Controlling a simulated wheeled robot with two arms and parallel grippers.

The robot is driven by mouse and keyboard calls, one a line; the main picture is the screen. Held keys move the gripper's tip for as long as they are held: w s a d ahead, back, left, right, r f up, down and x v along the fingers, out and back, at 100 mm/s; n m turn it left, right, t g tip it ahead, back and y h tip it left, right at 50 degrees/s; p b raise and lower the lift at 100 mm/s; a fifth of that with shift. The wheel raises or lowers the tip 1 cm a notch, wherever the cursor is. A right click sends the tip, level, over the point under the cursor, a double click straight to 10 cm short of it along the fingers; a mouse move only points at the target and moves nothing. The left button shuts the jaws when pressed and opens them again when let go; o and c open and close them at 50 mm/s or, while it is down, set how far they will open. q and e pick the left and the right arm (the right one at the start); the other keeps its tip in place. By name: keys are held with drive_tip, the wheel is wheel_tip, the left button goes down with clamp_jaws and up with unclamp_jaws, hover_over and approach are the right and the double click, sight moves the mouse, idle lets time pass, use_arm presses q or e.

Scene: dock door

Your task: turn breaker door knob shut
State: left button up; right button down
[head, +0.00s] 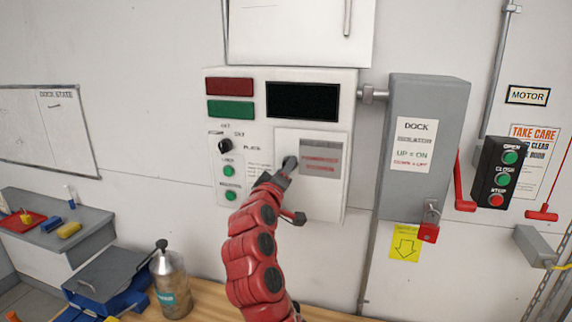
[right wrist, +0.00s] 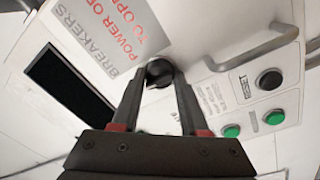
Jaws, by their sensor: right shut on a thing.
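The white breaker door (head: 322,205) is on the front of a white wall panel (head: 232,84) and looks flush or nearly so. It carries a grey label with red text (head: 320,157), which reads "BREAKERS POWER O..." in the right wrist view (right wrist: 105,30). The dark round knob (head: 290,162) is at the door's left side, beside the label. My right gripper (right wrist: 160,82) is shut on the knob (right wrist: 159,72), with one finger on each side of it. The gripper (head: 284,174) partly hides the knob in the head view. My left gripper is not in view.
A black selector (head: 225,145) and green buttons (head: 229,171) are left of the door. A grey isolator box (head: 428,100) with a red lever (head: 463,190) stands to the right. A bottle (head: 171,285) stands on the wooden bench (head: 208,300) below.

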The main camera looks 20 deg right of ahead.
drive_tip(key=shift+n, duration=0.4)
drive_tip(key=shift+c, duration=2.2)
unclamp_jaws()
drive_tip(key=b+v, duration=0.5)
drive_tip(key=v, duration=1.2)
drive_tip(key=shift+s, duration=0.2)
drive_tip(key=shift+a, duration=0.1)
